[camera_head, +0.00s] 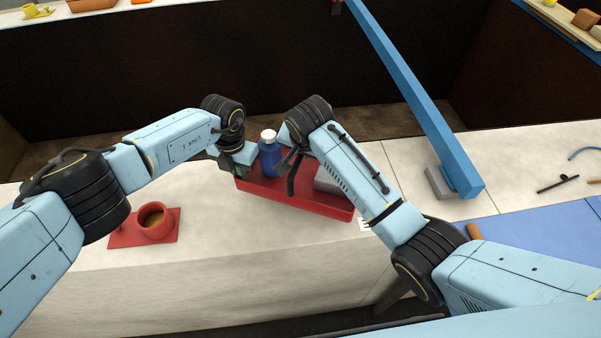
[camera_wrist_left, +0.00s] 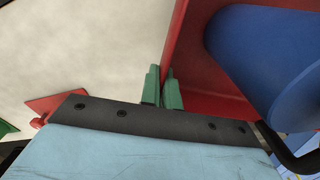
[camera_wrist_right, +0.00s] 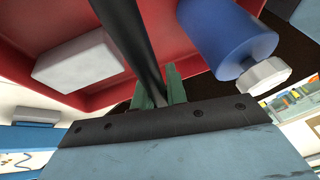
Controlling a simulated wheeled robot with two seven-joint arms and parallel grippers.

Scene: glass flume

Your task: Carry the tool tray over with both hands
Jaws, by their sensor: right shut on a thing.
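The red tool tray (camera_head: 312,200) rests on the pale worktop, holding a blue bottle (camera_head: 269,160) with a white cap and a pale grey block (camera_head: 327,180). My left gripper (camera_head: 236,168) is at the tray's left end. In the left wrist view its green fingertips (camera_wrist_left: 162,88) stand on either side of the tray's red wall (camera_wrist_left: 176,45), with a narrow gap between them. My right gripper (camera_head: 290,163) is above the tray beside the bottle. In the right wrist view its fingers (camera_wrist_right: 158,90) are shut on a dark bar (camera_wrist_right: 133,40). Whether the bar belongs to the tray is unclear.
A blue beam (camera_head: 418,100) rises from a grey foot (camera_head: 438,182) right of the tray. A blue mat (camera_head: 530,250) lies further right. A dark gap lies behind the worktop.

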